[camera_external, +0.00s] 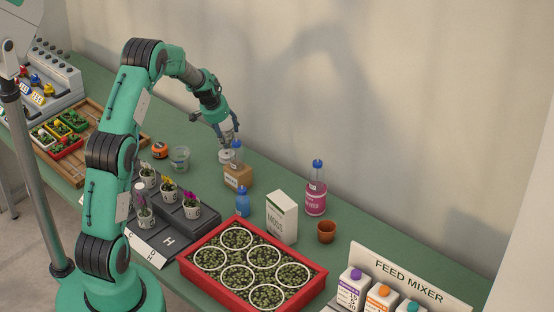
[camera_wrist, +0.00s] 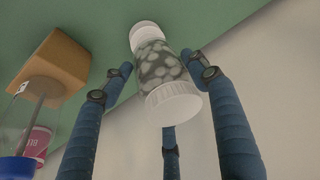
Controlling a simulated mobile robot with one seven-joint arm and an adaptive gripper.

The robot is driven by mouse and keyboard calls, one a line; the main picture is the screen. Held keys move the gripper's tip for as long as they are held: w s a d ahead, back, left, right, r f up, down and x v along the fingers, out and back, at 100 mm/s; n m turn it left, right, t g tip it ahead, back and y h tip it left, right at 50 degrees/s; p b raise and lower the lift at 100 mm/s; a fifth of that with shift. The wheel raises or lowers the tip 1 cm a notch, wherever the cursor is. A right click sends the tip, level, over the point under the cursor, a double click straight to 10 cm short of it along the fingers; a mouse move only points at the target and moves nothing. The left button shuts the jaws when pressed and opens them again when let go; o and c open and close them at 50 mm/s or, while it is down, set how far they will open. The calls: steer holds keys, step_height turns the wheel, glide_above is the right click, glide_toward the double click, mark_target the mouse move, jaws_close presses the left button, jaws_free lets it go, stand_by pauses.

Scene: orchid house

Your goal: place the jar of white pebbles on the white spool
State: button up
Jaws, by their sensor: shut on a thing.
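The jar of white pebbles (camera_wrist: 157,64) is clear with a white lid. It stands between the blue fingers of my gripper (camera_wrist: 165,85), which is shut on it. In the external view my gripper (camera_external: 226,130) points down at the back of the bench, with the jar partly hidden between its fingers. The white spool (camera_external: 226,156) is on the bench directly below the jar. In the wrist view a white round end (camera_wrist: 145,30) shows at the jar's far end, probably the spool. I cannot tell whether jar and spool touch.
A cardboard box (camera_external: 238,177) with a clear blue-capped bottle (camera_external: 237,155) on it stands close to the right of the spool. A clear cup (camera_external: 180,158) and an orange tape roll (camera_external: 160,150) are to the left. Potted orchids (camera_external: 169,188) stand in front. The wall is behind.

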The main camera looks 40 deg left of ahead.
steer(key=shift+f+b, duration=0.35)
steer(key=shift+f, duration=1.45)
steer(key=shift+f, duration=0.1)
steer(key=o, duration=1.6)
steer(key=shift+p+v, duration=1.05)
steer(key=shift+v, duration=5)
